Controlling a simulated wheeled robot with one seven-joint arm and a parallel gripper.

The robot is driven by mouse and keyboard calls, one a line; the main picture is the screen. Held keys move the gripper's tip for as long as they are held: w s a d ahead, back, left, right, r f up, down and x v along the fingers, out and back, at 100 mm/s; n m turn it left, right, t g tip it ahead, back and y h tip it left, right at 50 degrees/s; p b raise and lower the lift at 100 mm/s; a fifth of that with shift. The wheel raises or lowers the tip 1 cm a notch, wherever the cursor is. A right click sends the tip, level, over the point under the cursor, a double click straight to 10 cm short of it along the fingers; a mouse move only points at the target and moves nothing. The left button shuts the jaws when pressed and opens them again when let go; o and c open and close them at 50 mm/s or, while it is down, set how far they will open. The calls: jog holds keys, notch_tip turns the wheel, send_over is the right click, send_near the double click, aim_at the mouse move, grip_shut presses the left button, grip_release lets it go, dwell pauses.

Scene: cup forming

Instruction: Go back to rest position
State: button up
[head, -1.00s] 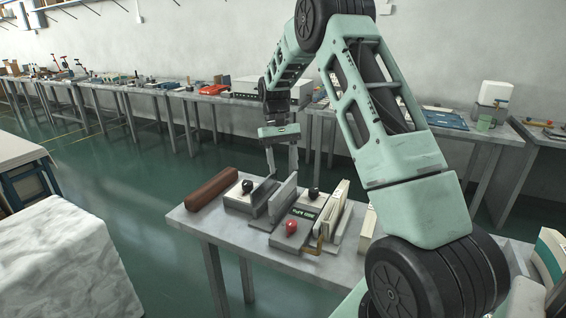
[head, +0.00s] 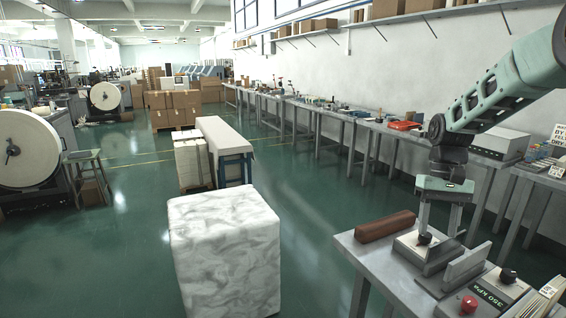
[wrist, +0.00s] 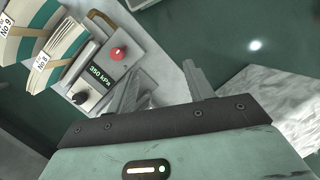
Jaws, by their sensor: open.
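My gripper (head: 440,228) hangs fingers down at the table with the forming device (head: 440,285), in the head view. Its two fingers are apart, with nothing seen between them.
A brown roll (head: 385,227) lies at the table's left end. Pale sheets (head: 540,300) stand at the right. A marbled white block (head: 225,250) stands on the floor to the left, with open green floor (head: 325,230) between. A long row of benches (head: 345,118) lines the wall.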

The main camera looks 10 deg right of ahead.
jog(key=s+a+r+n+t, duration=0.1)
jog(key=s+a+n, duration=0.15)
jog(key=a, duration=0.35)
jog(key=s+a+r+n, duration=0.1)
jog(key=s+a, duration=0.2)
jog(key=a, duration=0.4)
jog(key=s+a+n, duration=0.2)
jog(key=s+a, duration=0.2)
jog(key=s, duration=0.3)
jog(key=s+a+f+n+t, duration=0.1)
jog(key=s+a, duration=0.3)
jog(key=s, duration=0.4)
jog(key=s+a+n+t, duration=0.1)
jog(key=s+a+n, duration=0.2)
jog(key=s, duration=0.4)
jog(key=shift+s+a+f+h, duration=0.15)
jog(key=shift+a+f+h, duration=0.2)
jog(key=shift+a, duration=0.55)
